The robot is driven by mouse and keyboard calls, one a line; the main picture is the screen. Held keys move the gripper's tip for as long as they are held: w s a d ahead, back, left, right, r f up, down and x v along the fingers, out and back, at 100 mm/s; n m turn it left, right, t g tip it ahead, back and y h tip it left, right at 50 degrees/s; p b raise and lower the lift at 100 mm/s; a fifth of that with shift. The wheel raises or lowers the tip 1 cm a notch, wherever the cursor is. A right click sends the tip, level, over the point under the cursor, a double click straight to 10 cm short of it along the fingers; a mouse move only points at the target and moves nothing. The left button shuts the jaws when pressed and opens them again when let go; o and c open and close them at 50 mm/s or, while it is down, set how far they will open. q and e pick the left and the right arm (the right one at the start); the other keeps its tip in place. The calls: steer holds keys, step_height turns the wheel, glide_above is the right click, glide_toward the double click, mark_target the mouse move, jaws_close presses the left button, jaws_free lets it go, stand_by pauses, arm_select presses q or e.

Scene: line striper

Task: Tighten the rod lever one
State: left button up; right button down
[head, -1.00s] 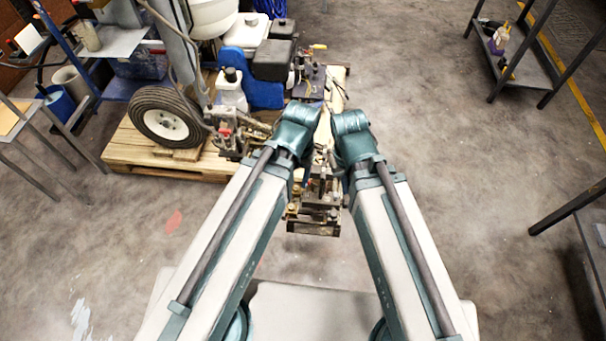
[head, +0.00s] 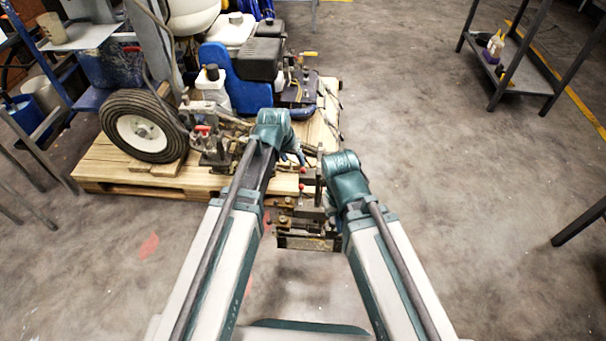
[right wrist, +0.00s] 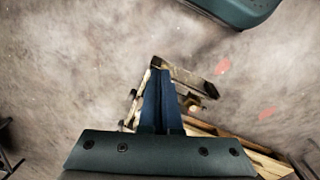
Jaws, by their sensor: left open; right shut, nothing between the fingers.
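The line striper (head: 250,75) stands on a wooden pallet. Metal clamp and rod parts with small red tips (head: 302,188) sit at its near end, between my two arms; a second group with a red part (head: 203,130) is further left. I cannot tell which piece is rod lever one. My left gripper (head: 298,156) is over the pallet's near edge, largely hidden by its wrist; it is open. My right gripper, seen in the right wrist view (right wrist: 162,75), is shut and empty, pointing toward a metal bracket (right wrist: 190,82) beyond its fingertips; contact is not visible.
The pallet (head: 130,172) carries the machine, with a black wheel (head: 143,133) at left. A blue-framed cart (head: 65,75) stands further left. A dark metal shelf (head: 510,65) is at the far right.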

mark_target(302, 169)
arm_select(q)
steer(key=shift+w+d+r, duration=0.1)
steer(key=shift+w+d, duration=0.35)
steer(key=shift+w, duration=0.1)
steer(key=b+x, duration=1.3)
steer(key=shift+w+f, duration=0.25)
steer(key=shift+f, duration=0.1)
jaws_close()
stand_by(0.8)
